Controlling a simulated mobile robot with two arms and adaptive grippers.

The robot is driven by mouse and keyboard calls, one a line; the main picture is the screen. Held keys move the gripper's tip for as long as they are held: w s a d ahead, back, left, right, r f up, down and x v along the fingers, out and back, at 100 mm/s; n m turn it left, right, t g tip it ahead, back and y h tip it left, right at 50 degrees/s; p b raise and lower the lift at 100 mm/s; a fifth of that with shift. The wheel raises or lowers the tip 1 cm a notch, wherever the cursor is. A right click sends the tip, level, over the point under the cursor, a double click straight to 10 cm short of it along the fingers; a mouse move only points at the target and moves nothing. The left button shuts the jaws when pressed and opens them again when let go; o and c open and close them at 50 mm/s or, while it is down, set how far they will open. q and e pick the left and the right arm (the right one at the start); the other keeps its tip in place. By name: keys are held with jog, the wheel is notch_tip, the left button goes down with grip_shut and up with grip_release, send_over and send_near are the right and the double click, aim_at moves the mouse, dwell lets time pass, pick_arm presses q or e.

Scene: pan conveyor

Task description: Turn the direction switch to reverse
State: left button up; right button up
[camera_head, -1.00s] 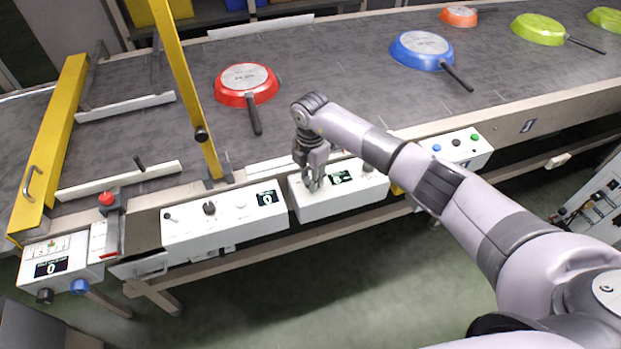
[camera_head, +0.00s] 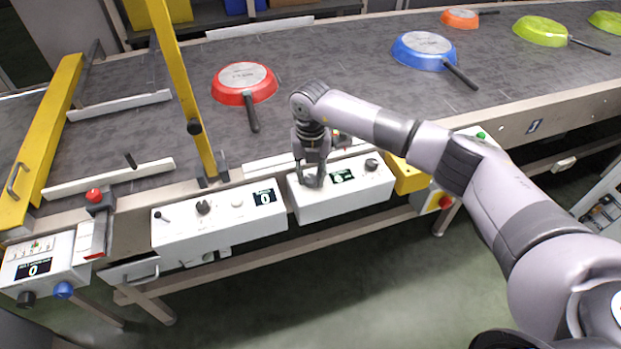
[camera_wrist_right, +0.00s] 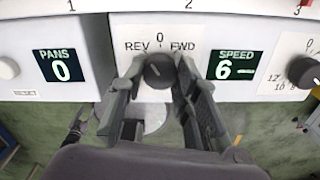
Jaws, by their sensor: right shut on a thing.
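The direction switch (camera_wrist_right: 158,72) is a round dark knob on a white control box (camera_head: 345,197), below a label with REV at left, 0 at the top and FWD at right. My right gripper (camera_wrist_right: 157,85) has its fingers on both sides of the knob and is shut on it. I cannot tell clearly which mark the knob points to. In the head view my right gripper (camera_head: 313,178) points down onto the box's left part and hides the switch. My left gripper is not in view.
The speed display (camera_wrist_right: 236,65) reads 6, with a speed knob (camera_wrist_right: 304,72) to its right. The pans display (camera_wrist_right: 60,66) reads 0 on the left box. Behind the boxes, the conveyor (camera_head: 330,75) carries upside-down pans, including a red one (camera_head: 244,84) and a blue one (camera_head: 423,51).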

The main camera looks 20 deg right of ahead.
aim_at(311, 178)
jog(key=shift+n+b, duration=0.55)
jog(key=shift+n, duration=0.45)
jog(key=o, duration=1.2)
jog(key=shift+c, duration=0.2)
jog(key=shift+r, duration=0.1)
notch_tip(311, 178, up, 12)
